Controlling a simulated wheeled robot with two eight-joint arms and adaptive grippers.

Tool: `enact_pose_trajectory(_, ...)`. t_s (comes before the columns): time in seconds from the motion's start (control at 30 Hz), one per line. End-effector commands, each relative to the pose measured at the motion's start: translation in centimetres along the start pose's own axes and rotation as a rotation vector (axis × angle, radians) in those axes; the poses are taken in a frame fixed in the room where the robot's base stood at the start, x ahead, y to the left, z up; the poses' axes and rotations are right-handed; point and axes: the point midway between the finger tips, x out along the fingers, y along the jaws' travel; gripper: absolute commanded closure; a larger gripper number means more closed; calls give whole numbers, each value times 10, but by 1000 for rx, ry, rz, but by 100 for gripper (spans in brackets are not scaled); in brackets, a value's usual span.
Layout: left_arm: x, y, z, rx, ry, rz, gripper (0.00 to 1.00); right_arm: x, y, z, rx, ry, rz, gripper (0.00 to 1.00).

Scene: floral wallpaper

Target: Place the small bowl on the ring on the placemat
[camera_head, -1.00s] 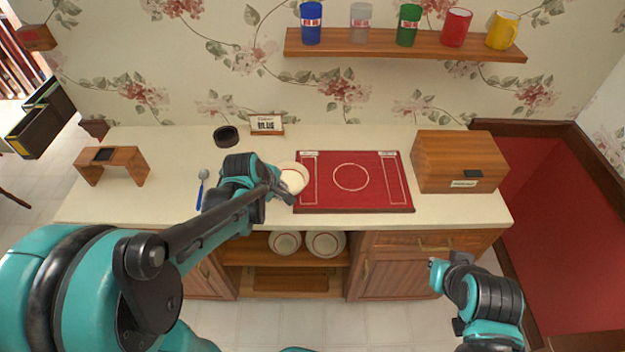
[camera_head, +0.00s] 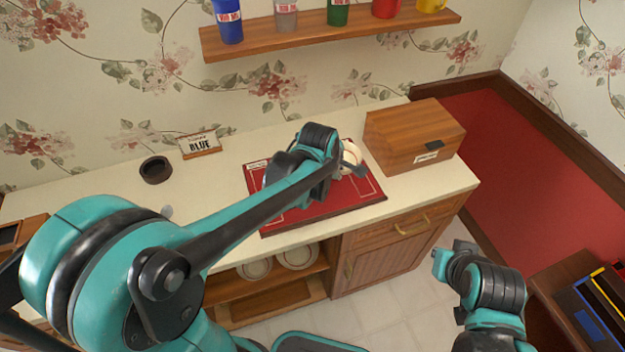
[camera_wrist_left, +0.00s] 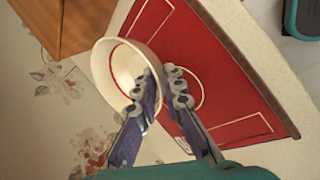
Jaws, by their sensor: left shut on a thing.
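My left gripper (camera_head: 352,168) is shut on the rim of a small cream bowl (camera_head: 350,153). In the left wrist view, the bowl (camera_wrist_left: 130,72) has one edge of its wall between the fingers (camera_wrist_left: 161,75). The bowl is at the right part of the red placemat (camera_head: 335,207); I cannot tell whether it touches the mat. The white ring (camera_wrist_left: 200,92) shows partly in the left wrist view beside the fingers, and the bowl is off to its side. In the head view my left arm hides the ring. My right gripper (camera_head: 442,258) hangs low at the right, in front of the cabinet.
A wooden box (camera_head: 412,137) stands close to the right of the placemat. A dark round dish (camera_head: 156,170) and a small sign (camera_head: 199,145) stand at the back left. A shelf with cups (camera_head: 330,35) is above. Plates (camera_head: 297,255) sit in the open cabinet below.

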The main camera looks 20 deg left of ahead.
Motion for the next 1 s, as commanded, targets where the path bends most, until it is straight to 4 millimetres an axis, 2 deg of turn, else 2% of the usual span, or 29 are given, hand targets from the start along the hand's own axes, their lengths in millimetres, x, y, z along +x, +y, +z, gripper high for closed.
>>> enact_pose_trajectory(0.03, 9, -4, -16, -8, 4, 1, 100, 6, 0, 4, 0, 0, 0, 100)
enact_pose_trajectory(0.2, 28, -14, -59, -7, 4, 1, 100, 17, 0, 12, 0, 0, 0, 100)
enact_pose_trajectory(0.4, 41, -20, -91, -4, 1, 0, 100, 24, 0, 17, 0, 0, 0, 100)
enact_pose_trajectory(0.57, 46, -23, -98, 0, 0, 0, 100, 26, 0, 19, 0, 0, 0, 100)
enact_pose_trajectory(0.8, 76, -39, -100, 1, 0, 0, 100, 40, 0, 29, 0, 0, 0, 100)
enact_pose_trajectory(1.0, 77, -40, -100, 1, 0, 0, 100, 39, 0, 28, 0, 0, 0, 100)
